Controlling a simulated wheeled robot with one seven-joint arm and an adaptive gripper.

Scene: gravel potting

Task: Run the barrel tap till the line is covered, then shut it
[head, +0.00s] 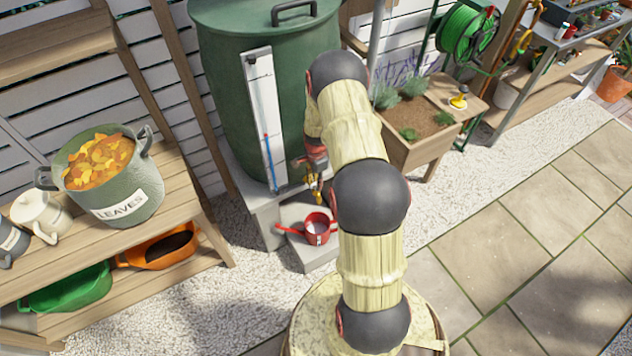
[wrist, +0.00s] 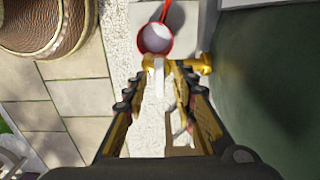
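A green water barrel (head: 235,95) stands on a grey block, with a brass tap (head: 316,185) low on its front; the tap also shows in the wrist view (wrist: 203,63). A red pan (head: 317,230) sits on the lower step below the tap. The wrist view looks down into the pan (wrist: 157,38), whose inside looks pale grey; I cannot make out a line or water level. My gripper (wrist: 163,66) is at the tap, its fingers apart on either side of a pale lever-like piece (wrist: 159,78). I cannot tell whether they touch it. No stream shows clearly.
A white gauge board (head: 267,120) is on the barrel. A wooden bench (head: 190,205) at left bears a LEAVES bucket (head: 125,190) and jugs. A wooden planter (head: 405,150) stands right of the barrel. Paving at right is open.

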